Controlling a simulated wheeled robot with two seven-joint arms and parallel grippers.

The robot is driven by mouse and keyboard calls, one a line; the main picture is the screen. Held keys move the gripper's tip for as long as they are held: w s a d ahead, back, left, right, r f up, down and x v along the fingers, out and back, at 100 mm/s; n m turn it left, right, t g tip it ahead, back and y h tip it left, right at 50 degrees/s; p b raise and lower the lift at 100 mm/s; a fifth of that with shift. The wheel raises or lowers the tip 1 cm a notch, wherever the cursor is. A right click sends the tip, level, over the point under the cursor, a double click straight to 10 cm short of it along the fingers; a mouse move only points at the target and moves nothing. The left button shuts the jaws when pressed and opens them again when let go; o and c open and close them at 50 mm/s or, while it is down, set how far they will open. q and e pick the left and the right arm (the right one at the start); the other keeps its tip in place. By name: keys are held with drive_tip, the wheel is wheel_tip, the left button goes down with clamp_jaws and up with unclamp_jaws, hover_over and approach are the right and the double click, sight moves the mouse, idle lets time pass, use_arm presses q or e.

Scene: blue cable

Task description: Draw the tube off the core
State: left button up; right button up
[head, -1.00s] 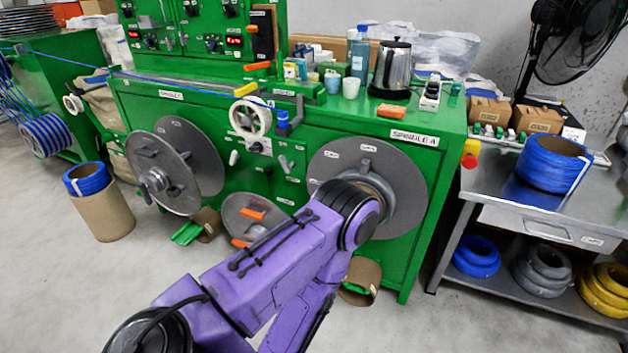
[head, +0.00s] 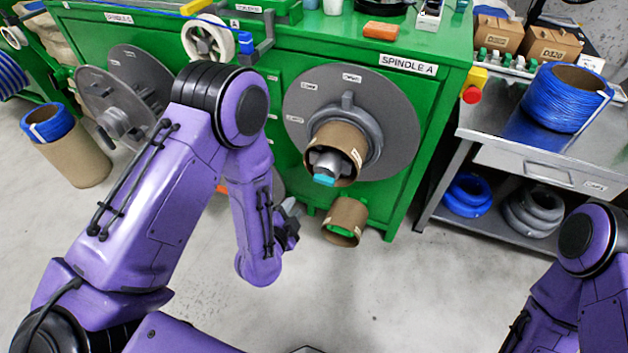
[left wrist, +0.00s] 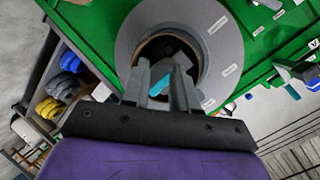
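The brown cardboard tube (head: 342,139) sits on the grey core of Spindle A, around it, in front of the large grey disc (head: 397,130). The core's end (head: 326,162) with a teal tip (head: 324,180) shows inside the tube's mouth. My left gripper (head: 291,213) is below and left of the tube, apart from it. In the left wrist view its two fingers (left wrist: 163,85) are spread with nothing held, and the tube's mouth and teal tip (left wrist: 184,60) show beyond them. My right gripper is out of view; only part of my right arm shows at lower right.
Another cardboard tube (head: 346,218) with a green piece inside lies on the floor below the spindle. A steel table (head: 485,146) with a blue cable coil (head: 563,99) stands at right. The floor in front is clear.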

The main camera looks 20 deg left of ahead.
sight(330, 156)
use_arm(q)
drive_tip(key=w+d+r+m+t+h, duration=0.2)
drive_tip(key=w+d+r+m+t, duration=0.2)
drive_tip(key=w+r+m, duration=0.3)
drive_tip(key=shift+m, duration=0.3)
drive_tip(key=w, duration=0.3)
drive_tip(key=w+r+b, duration=0.1)
drive_tip(key=w, duration=0.6)
drive_tip(key=shift+d+r, duration=0.2)
drive_tip(key=shift+d, duration=0.05)
drive_tip(key=shift+c, duration=0.3)
clamp_jaws()
drive_tip(key=shift+r, duration=0.5)
idle(0.6)
drive_tip(key=shift+s+p, duration=0.45)
drive_tip(key=shift+s, duration=0.6)
idle(1.1)
